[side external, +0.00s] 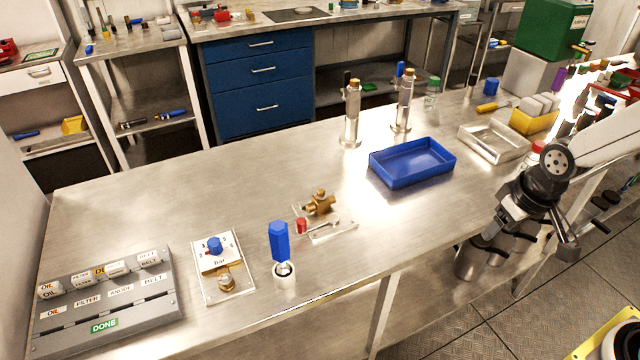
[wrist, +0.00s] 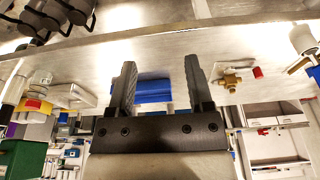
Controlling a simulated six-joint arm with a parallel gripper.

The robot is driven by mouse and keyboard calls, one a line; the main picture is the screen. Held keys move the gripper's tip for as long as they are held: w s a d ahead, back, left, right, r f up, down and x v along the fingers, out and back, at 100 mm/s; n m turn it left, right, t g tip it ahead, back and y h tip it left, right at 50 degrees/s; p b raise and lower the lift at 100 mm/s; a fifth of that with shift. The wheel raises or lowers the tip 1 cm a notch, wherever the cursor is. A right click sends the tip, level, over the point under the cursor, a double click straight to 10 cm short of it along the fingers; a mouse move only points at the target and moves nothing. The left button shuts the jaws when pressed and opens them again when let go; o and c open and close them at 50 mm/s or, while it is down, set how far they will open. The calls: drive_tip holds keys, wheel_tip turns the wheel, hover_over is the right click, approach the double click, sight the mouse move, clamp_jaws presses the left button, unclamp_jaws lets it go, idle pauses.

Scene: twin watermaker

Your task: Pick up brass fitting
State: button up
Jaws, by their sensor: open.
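The brass fitting (side external: 319,203) rests on a small clear plate (side external: 338,234) near the middle of the steel bench, beside a red cap (side external: 301,226). In the wrist view the fitting (wrist: 230,80) lies to the right of my right-hand finger, apart from it. My gripper (side external: 488,232) is at the right, by the bench's front edge, well away from the fitting. In the wrist view my gripper (wrist: 160,62) has its two dark fingers spread, with nothing held between them. A second brass piece (side external: 227,283) sits on the gauge board at the left front.
A blue tray (side external: 412,176) and a metal tray (side external: 494,142) stand right of the fitting. Two upright metal cylinders (side external: 352,115) stand behind it. A blue-handled tool in a white cup (side external: 284,276) stands in front left. The bench left of the fitting is largely clear.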

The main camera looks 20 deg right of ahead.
drive_tip(key=w+m, duration=0.1)
drive_tip(key=m+t+y, duration=0.2)
drive_tip(key=m+y, duration=1)
drive_tip(key=m, duration=0.9)
approach(320, 190)
drive_tip(key=shift+s+a+f, duration=0.15)
drive_tip(key=shift+a+f, duration=0.65)
drive_tip(key=shift+a, duration=0.05)
drive_tip(key=shift+w+t+y, duration=0.3)
drive_tip(key=shift+w+t, duration=0.05)
drive_tip(key=shift+t, duration=0.05)
drive_tip(key=shift+x, duration=1.35)
drive_tip(key=shift+a+f, duration=0.1)
drive_tip(key=shift+x, duration=2.45)
drive_tip(key=shift+f, duration=0.1)
